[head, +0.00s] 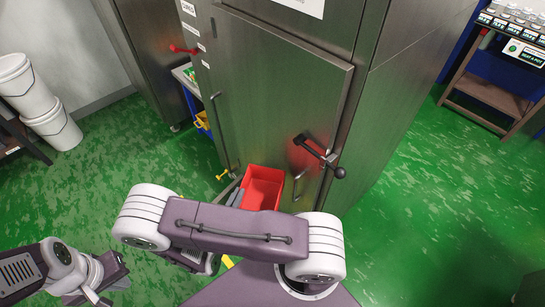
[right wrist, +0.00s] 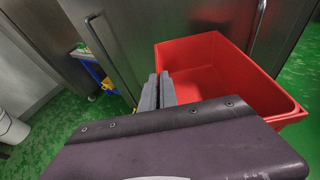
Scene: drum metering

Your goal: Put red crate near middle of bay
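The red crate (head: 265,187) is an open box in front of the steel door, partly hidden by my right arm in the head view. In the right wrist view the red crate (right wrist: 205,68) is seen from above, and its inside looks empty. My right gripper (head: 236,196) is at the crate's left side. In the right wrist view its grey fingers (right wrist: 158,85) are close together at the left rim, which seems to be between them. My left gripper (head: 103,284) is at lower left, away from the crate; its finger gap is unclear. I cannot make out a marked bay.
A large steel cabinet (head: 275,85) with handles and a black latch lever (head: 320,157) stands right behind the crate. White buckets (head: 40,105) stand at left, and a shelf rack (head: 490,95) at right. The green floor (head: 430,210) at right is clear.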

